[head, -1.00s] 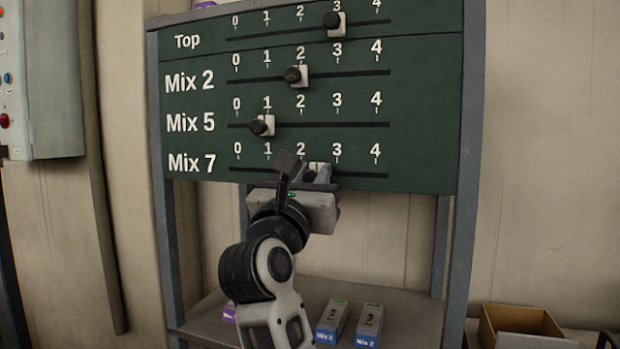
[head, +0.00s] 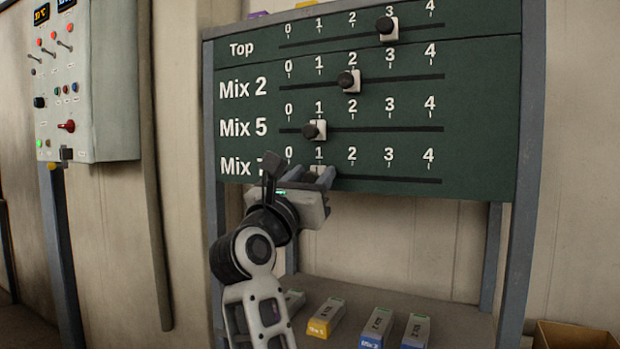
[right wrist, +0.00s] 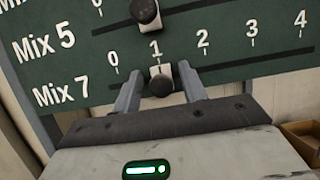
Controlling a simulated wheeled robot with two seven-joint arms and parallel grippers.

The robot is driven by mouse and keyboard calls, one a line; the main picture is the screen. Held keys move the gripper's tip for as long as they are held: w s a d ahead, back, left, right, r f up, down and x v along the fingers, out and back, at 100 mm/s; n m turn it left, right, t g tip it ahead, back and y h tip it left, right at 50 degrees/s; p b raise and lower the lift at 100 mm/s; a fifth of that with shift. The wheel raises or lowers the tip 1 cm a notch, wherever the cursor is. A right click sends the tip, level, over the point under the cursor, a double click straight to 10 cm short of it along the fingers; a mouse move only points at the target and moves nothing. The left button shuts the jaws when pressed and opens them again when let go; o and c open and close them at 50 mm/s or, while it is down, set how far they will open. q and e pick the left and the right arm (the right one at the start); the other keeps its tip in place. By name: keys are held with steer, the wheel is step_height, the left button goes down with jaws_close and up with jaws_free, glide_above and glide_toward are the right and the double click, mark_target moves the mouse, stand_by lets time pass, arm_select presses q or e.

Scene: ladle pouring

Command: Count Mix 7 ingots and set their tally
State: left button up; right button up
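The dark green tally board (head: 480,120) has slider rows Top, Mix 2, Mix 5 and Mix 7. My right gripper (head: 316,174) is at the Mix 7 row. In the right wrist view its fingers (right wrist: 159,88) stand open on both sides of the Mix 7 knob (right wrist: 160,83), with small gaps. That slider sits at 1. The Mix 5 slider (head: 316,130) is at 1, Mix 2 (head: 350,81) at 2, Top (head: 387,28) at 3. On the shelf are a yellow Mix 5 ingot (head: 327,318) and a blue Mix 2 ingot (head: 376,328). My left gripper is out of view.
Another blue-ended ingot (head: 416,330) lies on the shelf (head: 450,308), and one more is partly behind my arm. Purple and yellow edges show above the board. A control box (head: 85,90) hangs at left. A cardboard box (head: 575,336) is low at right.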

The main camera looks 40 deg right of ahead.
steer(key=shift+a+f, duration=0.15)
steer(key=shift+a, duration=0.05)
arm_select(q)
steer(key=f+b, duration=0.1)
steer(key=b, duration=0.1)
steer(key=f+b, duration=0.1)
steer(key=b, duration=0.1)
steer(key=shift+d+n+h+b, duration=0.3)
steer(key=shift+b, duration=0.1)
arm_select(e)
steer(key=v, duration=1.5)
steer(key=shift+s+a, duration=0.2)
